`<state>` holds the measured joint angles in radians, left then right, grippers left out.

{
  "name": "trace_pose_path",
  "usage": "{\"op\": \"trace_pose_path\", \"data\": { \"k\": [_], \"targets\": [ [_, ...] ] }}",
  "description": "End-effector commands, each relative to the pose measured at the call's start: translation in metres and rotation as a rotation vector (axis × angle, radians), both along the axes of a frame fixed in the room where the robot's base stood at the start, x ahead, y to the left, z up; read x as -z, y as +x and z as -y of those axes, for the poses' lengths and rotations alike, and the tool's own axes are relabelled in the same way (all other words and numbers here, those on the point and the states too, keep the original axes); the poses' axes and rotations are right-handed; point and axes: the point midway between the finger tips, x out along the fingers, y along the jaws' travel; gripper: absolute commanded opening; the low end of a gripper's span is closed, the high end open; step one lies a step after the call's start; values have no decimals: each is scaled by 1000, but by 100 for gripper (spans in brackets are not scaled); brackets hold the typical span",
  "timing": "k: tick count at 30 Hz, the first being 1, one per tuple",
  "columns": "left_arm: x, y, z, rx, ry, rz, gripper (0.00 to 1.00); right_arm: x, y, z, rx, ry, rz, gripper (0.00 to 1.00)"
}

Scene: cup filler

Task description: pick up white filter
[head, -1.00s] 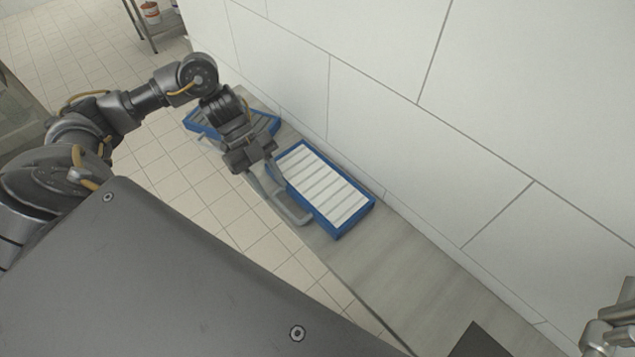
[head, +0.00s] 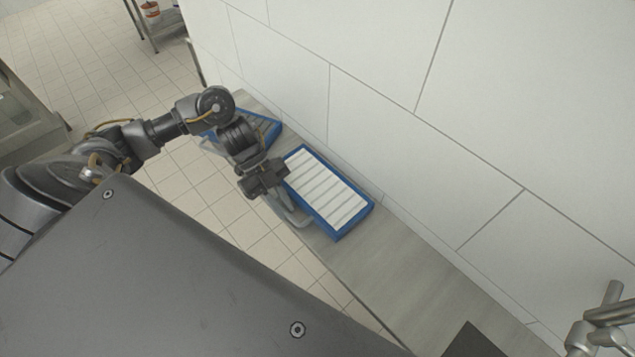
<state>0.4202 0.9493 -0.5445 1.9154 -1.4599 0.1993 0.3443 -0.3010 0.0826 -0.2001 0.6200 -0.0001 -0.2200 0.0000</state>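The white filter (head: 325,190) is a panel of white slats in a blue frame, lying flat on a grey ledge (head: 385,270) against the wall. A pale grey handle-like loop (head: 299,219) shows at its near left side, partly covered by my gripper. My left gripper (head: 277,190) is over the left edge of the filter, pointing down. Its fingers are dark and hard to make out, so its opening and any contact are unclear. My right gripper is not in view.
A second blue-framed panel (head: 268,130) with grey slats lies farther back on the ledge, partly behind my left arm. A white tiled wall (head: 400,120) borders the ledge. Metal tubes (head: 600,325) stand at the lower right.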

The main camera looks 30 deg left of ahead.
Motion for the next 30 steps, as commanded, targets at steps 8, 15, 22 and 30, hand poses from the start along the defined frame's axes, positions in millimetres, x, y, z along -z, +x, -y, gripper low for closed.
{"op": "trace_pose_path", "data": {
  "k": [8, 15, 22, 30],
  "targets": [
    [0, 0, 0, 0, 0, 0, 0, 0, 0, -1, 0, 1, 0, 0],
    [-1, 0, 0, 0, -1, 1, 0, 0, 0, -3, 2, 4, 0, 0],
    [-5, 1, 0, 1, -1, 3, 0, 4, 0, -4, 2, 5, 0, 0],
    [-47, -15, 3, 6, 1, 6, 0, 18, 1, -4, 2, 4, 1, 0]
  ]
}}
